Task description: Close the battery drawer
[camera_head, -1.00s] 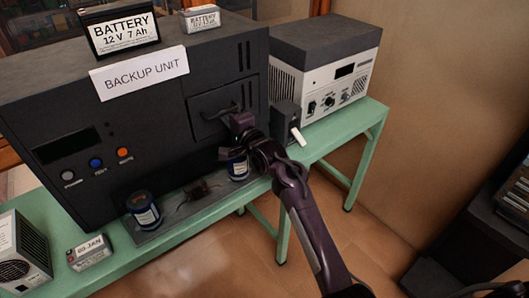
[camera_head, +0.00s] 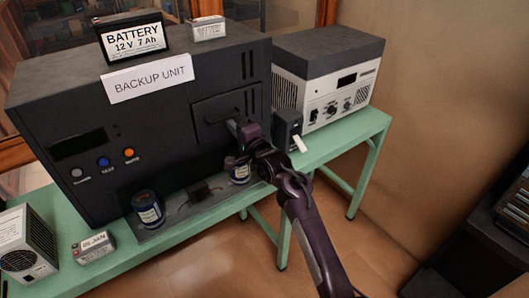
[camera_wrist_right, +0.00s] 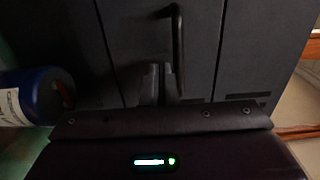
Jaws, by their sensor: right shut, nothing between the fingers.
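The black backup unit (camera_head: 150,115) stands on the green bench. Its battery drawer front (camera_head: 205,106) is a dark panel at the lower right of its face, with a black bar handle (camera_head: 214,119). The panel looks about flush with the face, but I cannot tell whether a small gap is left. My right gripper (camera_head: 232,127) is shut and empty, at the drawer's lower right in the head view. The right wrist view shows its fingertips (camera_wrist_right: 161,80) together before the dark front, beside the handle (camera_wrist_right: 177,45); contact is unclear. My left gripper is out of view.
A labelled battery (camera_head: 133,38) and a smaller box (camera_head: 208,28) sit on the unit. Blue cans (camera_head: 148,208) stand below its front. A small black device (camera_head: 288,130) and a white-fronted unit (camera_head: 325,100) stand to the right.

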